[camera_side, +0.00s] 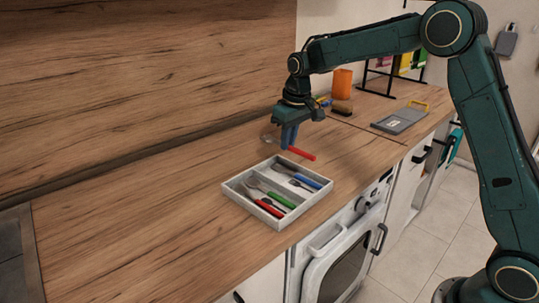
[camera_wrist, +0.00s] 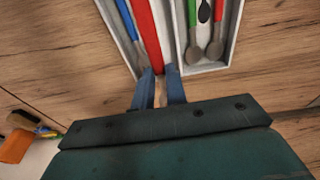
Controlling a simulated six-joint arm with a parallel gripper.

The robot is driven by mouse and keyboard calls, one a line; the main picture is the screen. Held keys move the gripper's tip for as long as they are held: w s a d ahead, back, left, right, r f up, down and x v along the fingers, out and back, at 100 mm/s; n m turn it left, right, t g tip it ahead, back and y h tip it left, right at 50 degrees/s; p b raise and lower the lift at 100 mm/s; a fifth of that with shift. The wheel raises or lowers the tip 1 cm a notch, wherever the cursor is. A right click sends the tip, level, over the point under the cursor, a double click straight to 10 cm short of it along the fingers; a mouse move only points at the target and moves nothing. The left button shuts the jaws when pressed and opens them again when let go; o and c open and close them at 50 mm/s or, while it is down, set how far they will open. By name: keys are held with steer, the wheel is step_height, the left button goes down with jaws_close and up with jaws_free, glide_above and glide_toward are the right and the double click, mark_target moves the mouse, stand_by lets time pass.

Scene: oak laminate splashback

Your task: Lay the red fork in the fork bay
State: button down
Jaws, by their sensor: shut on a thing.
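My gripper (camera_side: 290,137) is shut on the red fork (camera_side: 301,153), held level above the counter behind the tray. In the wrist view the fork's red handle (camera_wrist: 148,32) runs forward from between my fingertips (camera_wrist: 160,88), overlapping the tray in the picture. Its metal head shows faintly left of my fingers in the side view; its tines are not clear. The grey cutlery tray (camera_side: 236,193) has divided bays. One bay holds a blue-handled piece (camera_side: 307,180). Another holds green-handled (camera_side: 282,200) and red-handled (camera_side: 268,209) pieces, with spoon bowls visible in the wrist view.
An orange cup (camera_side: 342,82), a brown brush-like item (camera_side: 342,107) and a grey board with a yellow handle (camera_side: 400,120) stand farther back. A wooden splashback (camera_side: 150,75) runs along the left. The counter left of the tray is clear.

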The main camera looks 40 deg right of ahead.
steer(key=shift+f, duration=0.2)
glide_toward(287, 185)
steer(key=shift+w+a+f, duration=0.1)
steer(key=shift+w+f, duration=0.15)
steer(key=shift+f, duration=0.65)
steer(key=shift+w+f, duration=0.25)
steer(key=shift+f, duration=0.6)
steer(key=shift+w+a+f, duration=0.1)
steer(key=shift+w+f, duration=0.15)
steer(key=shift+f, duration=0.65)
steer(key=shift+f, duration=0.6)
steer(key=c, duration=1.3)
jaws_free()
steer(key=shift+c, duration=0.2)
steer(key=shift+r, duration=0.15)
steer(key=r, duration=0.4)
steer(key=s+r, duration=0.1)
steer(key=r, duration=0.3)
steer(key=s+r, duration=0.1)
steer(key=r, duration=0.3)
steer(key=shift+d, duration=0.1)
steer(key=shift+s+r, duration=0.1)
steer(key=shift+r, duration=0.6)
